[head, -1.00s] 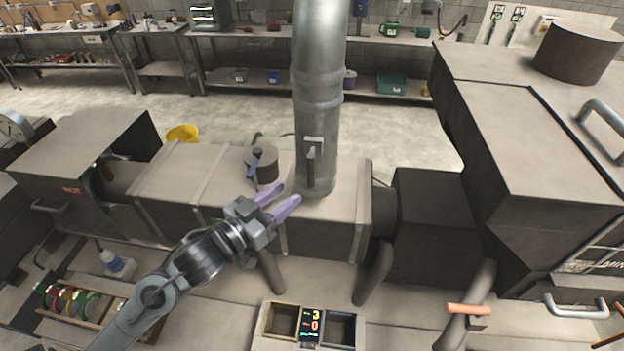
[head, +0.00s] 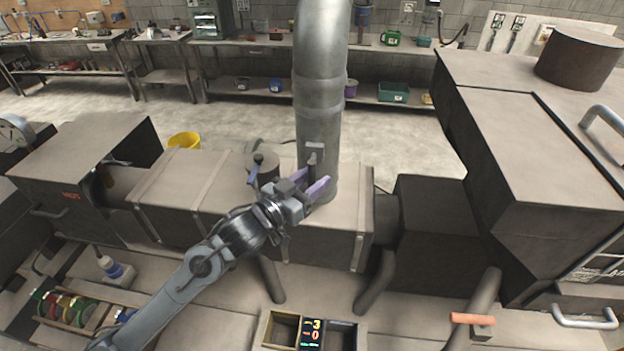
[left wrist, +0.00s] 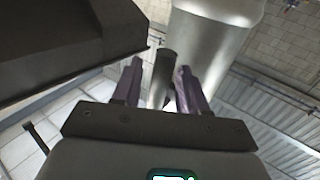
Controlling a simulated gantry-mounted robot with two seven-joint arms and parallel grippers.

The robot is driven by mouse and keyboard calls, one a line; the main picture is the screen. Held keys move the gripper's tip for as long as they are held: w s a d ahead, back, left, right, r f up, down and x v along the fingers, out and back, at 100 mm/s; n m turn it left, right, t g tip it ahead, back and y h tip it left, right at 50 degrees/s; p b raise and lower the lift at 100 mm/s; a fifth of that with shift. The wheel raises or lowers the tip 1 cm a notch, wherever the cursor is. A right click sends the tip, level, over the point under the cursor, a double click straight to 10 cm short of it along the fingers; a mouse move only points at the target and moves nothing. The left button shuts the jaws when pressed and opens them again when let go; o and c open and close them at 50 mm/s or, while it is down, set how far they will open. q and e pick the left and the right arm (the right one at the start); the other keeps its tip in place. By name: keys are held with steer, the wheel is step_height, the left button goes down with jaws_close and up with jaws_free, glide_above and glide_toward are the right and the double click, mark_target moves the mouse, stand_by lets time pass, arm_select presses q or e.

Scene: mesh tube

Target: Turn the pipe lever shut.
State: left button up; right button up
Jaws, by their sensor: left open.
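A large grey metal pipe (head: 318,100) rises from the top of the long duct box. The pipe lever (head: 312,158) is a short dark handle on its front, hanging downward from a small pale plate. My left gripper (head: 312,181) is at the lever's lower end, its purple fingers open and pointing at the pipe. In the left wrist view, the dark lever (left wrist: 163,72) stands between the two parted fingers (left wrist: 159,72), with the pipe (left wrist: 212,45) behind. I cannot tell whether a finger touches it. My right gripper is out of view.
A dark round cap (head: 262,168) with a small blue-handled part stands on the duct box (head: 335,228) left of the pipe. An orange-handled bar (head: 472,319) is at the lower right. A divided tray (head: 283,328) sits at the front. Large dark machinery (head: 540,150) fills the right.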

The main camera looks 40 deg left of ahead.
arm_select(q)
jaws_close()
stand_by(0.4)
